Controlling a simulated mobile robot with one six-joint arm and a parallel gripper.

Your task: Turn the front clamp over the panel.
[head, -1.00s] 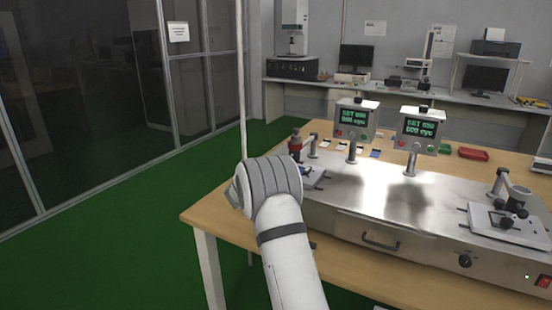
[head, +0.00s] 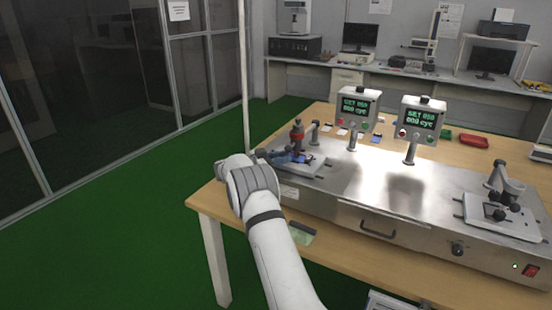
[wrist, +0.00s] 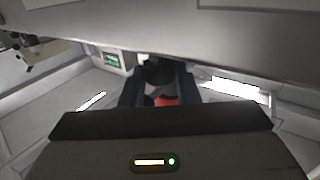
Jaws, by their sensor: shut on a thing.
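The left test station has a metal plate (head: 312,171) on the steel housing, with a red-and-black upright part (head: 297,133) behind it. My gripper (head: 290,157) is at this plate, low over its left part, mostly behind my wrist. In the wrist view, my gripper's two dark fingers (wrist: 160,88) are closed around a dark round knob (wrist: 159,72), which I take to be the front clamp's. A red part (wrist: 166,100) shows between the fingers. The panel and the clamp's arm are too hidden to tell how the clamp is turned.
A second station (head: 500,218) with black knobs stands at the right. Two display boxes (head: 357,108) (head: 420,118) rise on posts behind. A drawer handle (head: 378,234) is on the housing front. A pale green piece (head: 300,234) lies at the table's front edge.

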